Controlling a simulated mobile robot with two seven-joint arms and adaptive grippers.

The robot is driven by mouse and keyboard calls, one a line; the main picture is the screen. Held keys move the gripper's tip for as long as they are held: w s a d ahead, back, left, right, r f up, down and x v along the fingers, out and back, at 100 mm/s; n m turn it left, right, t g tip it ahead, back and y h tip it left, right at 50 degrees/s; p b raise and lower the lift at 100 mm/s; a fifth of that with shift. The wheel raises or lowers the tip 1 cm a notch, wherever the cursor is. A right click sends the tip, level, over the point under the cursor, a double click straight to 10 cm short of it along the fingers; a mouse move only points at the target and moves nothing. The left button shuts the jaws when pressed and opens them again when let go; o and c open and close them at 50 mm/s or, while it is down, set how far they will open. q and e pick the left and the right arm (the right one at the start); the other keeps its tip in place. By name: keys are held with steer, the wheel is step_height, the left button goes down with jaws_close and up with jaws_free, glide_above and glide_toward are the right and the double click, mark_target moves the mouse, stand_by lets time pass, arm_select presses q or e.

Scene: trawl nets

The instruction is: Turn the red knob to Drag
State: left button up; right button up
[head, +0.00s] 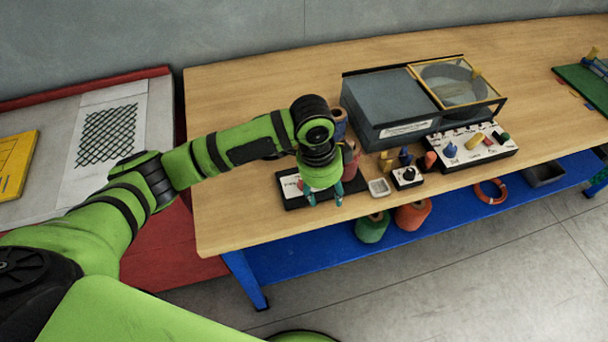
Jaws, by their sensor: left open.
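My left gripper (324,200) is open and points down over a black board with a white label (290,187), well left of the panel. What lies under the gripper is partly hidden. My right gripper is not in view.
The grey machine (388,105) with a clear lid stands behind. Spools (351,162), a small white dish (379,187), a small black switch box (407,178) and an orange-red piece (429,160) stand between the gripper and panel. The table's front left is clear.

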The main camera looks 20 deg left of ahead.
arm_select(q)
steer(key=shift+g+y, duration=0.3)
steer(key=shift+y, duration=0.6)
steer(key=w+a+r, duration=0.1)
steer(key=a, duration=0.1)
steer(key=w+a+r, duration=0.1)
steer(key=a+r, duration=0.1)
steer(key=w+a+r, duration=0.1)
steer(key=a, duration=0.1)
steer(key=shift+w+r, duration=0.3)
steer(key=shift+w, duration=0.05)
steer(key=shift+f, duration=0.1)
step_height(320, 180, down, 7)
steer(key=shift+r+p, duration=0.15)
steer(key=shift+p, duration=0.75)
jaws_close()
